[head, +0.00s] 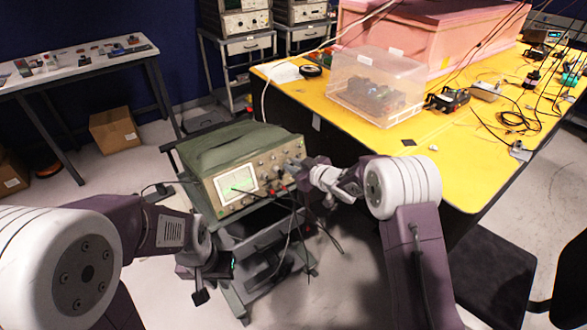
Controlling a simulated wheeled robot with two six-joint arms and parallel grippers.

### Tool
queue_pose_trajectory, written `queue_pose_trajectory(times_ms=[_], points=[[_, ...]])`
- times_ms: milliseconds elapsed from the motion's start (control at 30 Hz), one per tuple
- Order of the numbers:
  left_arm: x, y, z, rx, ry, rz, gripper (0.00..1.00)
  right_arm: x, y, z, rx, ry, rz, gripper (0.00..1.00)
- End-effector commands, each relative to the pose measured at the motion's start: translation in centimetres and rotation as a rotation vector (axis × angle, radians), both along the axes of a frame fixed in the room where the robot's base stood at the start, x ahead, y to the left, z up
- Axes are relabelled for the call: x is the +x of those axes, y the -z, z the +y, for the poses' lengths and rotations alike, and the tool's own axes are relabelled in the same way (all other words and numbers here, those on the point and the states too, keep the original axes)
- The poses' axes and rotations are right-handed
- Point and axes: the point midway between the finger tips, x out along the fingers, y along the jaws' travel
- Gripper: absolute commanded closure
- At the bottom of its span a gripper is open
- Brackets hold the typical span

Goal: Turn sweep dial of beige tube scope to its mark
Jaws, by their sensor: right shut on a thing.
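The beige tube scope (210,171) sits on a grey cart, its front panel facing me. Its lit green screen (238,184) is on the left of the panel, with knobs and dials to the right of it. My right gripper (297,168) is at the right end of the panel, shut on a dial there. The gripper covers that dial, so its pointer and mark cannot be made out. My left gripper (206,284) hangs low in front of the cart, apart from the scope. Its fingers are too dark and small to show their opening.
Dark cables (322,228) hang from the scope's front. A yellow table (408,142) stands at the right, with a clear plastic box (377,84) and a pink foam enclosure (430,40). A white bench (85,63) and a cardboard box (114,129) are at the left.

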Motion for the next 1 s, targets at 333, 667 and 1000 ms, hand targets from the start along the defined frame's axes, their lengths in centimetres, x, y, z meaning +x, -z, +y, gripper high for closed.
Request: queue_pose_trajectory(times_ms=[333, 667, 1000], points=[[0.0, 1.7, 0.0, 0.000, 0.000, 0.000, 0.84, 0.0, 0.2, 0.0, -0.148, -0.060, -0.108, 1.00], [0.0, 2.1, 0.0, 0.000, 0.000, 0.000, 0.84, -0.1, 0.1, 0.0, -0.200, -0.080, -0.144, 1.00], [0.0, 2.1, 0.0, 0.000, 0.000, 0.000, 0.84, -0.1, 0.1, 0.0, -0.202, -0.081, -0.144, 1.00]])
